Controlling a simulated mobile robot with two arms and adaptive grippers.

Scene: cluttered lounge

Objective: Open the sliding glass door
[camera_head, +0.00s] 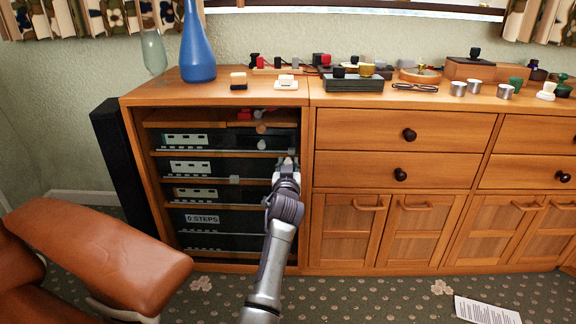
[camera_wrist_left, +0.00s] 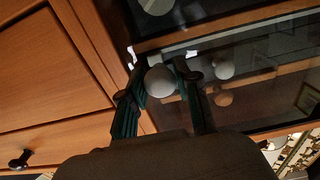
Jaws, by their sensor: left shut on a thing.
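The wooden cabinet (camera_head: 137,170) on the left has dark sliding glass (camera_head: 215,222) across its front, with shelves of audio units behind it. My left gripper (camera_head: 287,162) is at the right side of the glass, near the cabinet's right post. In the left wrist view, my left gripper (camera_wrist_left: 158,66) is shut on a round white knob (camera_wrist_left: 160,81), with a dark finger on each side of it. The dark glass (camera_wrist_left: 270,70) fills the right of that view. The knob is mostly hidden by the gripper in the head view. My right gripper is not in view.
Wooden drawers (camera_head: 360,130) with dark knobs stand right of the glass. A blue vase (camera_head: 197,50) and many small objects stand on top. A brown leather chair (camera_head: 100,250) is at the front left, a black speaker (camera_head: 115,155) beside the cabinet, and paper (camera_head: 485,312) on the carpet.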

